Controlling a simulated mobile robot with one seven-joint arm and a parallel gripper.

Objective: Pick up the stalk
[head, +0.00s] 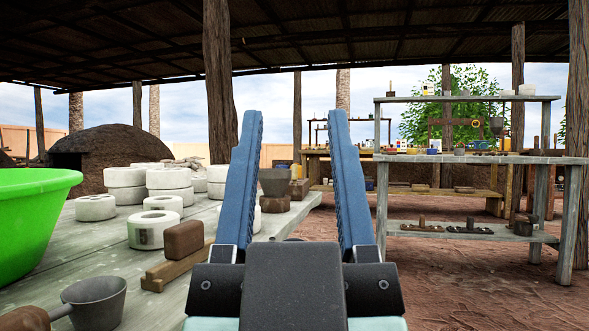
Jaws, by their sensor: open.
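My gripper (295,114) points forward in the middle of the head view. Its two blue ridged fingers stand wide apart, and nothing is held between them. I cannot make out a stalk anywhere in this view. My fingers and the dark gripper body hide part of the grey table (205,262) and the ground behind them.
The table at left holds a green basin (30,215), several white round blocks (155,229), a brown block (184,240) and a grey ladle (93,302). Cluttered shelves (480,159) stand at right. Wooden posts (220,85) rise behind. Bare reddish ground (450,270) lies front right.

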